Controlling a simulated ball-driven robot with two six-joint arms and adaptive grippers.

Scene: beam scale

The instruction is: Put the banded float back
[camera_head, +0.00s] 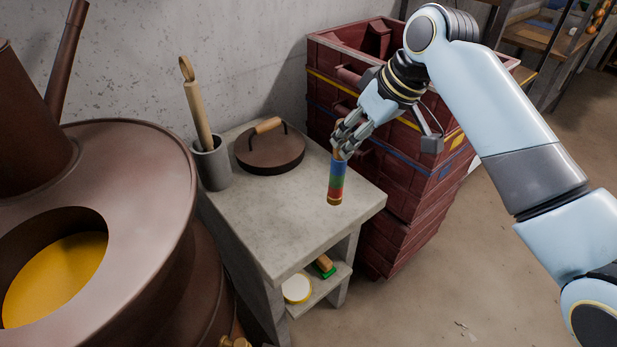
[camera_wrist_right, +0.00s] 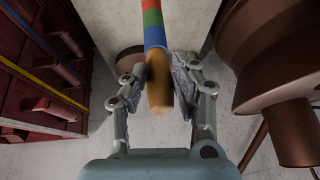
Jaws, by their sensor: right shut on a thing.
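The banded float (camera_head: 336,182) shows blue, green and red bands with a wooden-coloured lower end. It hangs nearly upright at the right part of the grey stone stand (camera_head: 282,205); I cannot tell whether its lower end touches the top. My right gripper (camera_head: 344,147) is shut on its upper end. In the right wrist view the float's wooden stem (camera_wrist_right: 158,85) lies between the fingers of my right gripper (camera_wrist_right: 163,68), with the bands beyond. A grey cup (camera_head: 211,165) at the stand's back left holds a wooden-handled tool (camera_head: 197,112). My left gripper is not in view.
A dark round lid (camera_head: 270,152) with a wooden handle lies behind the float. A copper vessel (camera_head: 150,180) with yellow contents (camera_head: 55,280) stands left. Stacked red crates (camera_head: 385,190) stand close on the right. The stand's front top is clear. A white round item (camera_head: 297,288) sits on its lower shelf.

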